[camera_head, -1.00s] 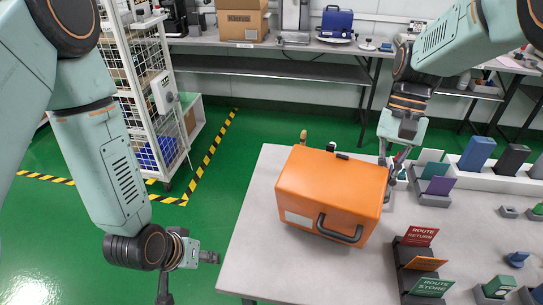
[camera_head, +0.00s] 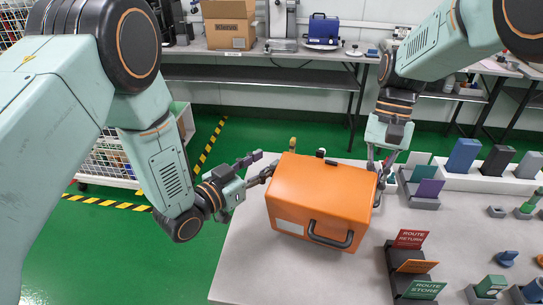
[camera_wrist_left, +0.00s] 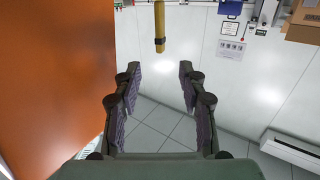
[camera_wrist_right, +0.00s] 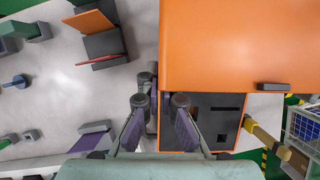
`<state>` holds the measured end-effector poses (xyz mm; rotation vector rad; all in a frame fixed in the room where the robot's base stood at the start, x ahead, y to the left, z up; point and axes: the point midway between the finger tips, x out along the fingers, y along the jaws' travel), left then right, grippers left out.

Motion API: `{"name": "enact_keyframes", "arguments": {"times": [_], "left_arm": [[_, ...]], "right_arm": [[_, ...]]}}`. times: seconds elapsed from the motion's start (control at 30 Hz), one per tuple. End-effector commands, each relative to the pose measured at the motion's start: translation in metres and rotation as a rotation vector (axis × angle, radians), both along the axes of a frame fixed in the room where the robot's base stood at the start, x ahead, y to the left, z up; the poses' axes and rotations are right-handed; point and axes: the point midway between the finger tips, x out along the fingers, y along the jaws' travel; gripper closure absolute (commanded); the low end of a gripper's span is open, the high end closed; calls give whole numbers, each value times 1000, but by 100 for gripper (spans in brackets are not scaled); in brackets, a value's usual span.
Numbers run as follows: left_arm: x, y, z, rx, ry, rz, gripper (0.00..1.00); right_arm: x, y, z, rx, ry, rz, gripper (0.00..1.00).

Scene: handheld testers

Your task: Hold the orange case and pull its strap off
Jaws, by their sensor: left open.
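The orange case (camera_head: 318,200) stands on the grey table with a black handle (camera_head: 331,234) on its near face. A yellow piece with a dark band, perhaps the strap (camera_wrist_left: 160,24), lies ahead of my left fingers in the left wrist view. It also shows beside the case's dark panel in the right wrist view (camera_wrist_right: 266,142). My left gripper (camera_head: 261,167) is open and empty at the case's left side. My right gripper (camera_head: 378,180) is at the right side, with its fingers drawn in around the case's orange edge (camera_wrist_right: 160,60). The contact is partly hidden.
Route signs (camera_head: 411,239) in dark stands are right of the case. The table (camera_head: 245,265) is bare at the front left. A back bench and a wire rack stand beyond.

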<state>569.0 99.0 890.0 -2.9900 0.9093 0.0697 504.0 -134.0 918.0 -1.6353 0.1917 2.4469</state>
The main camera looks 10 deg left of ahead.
Motion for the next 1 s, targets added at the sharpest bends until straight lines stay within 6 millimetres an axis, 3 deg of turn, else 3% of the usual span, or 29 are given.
{"name": "enact_keyframes", "arguments": {"times": [0.6, 1.0], "left_arm": [[79, -53, -5, 0, 1, 0, 59], [95, -64, -6, 0, 4, 2, 59]], "right_arm": [[0, 0, 0, 0, -1, 0, 100], [0, 0, 0, 0, -1, 0, 100]]}}
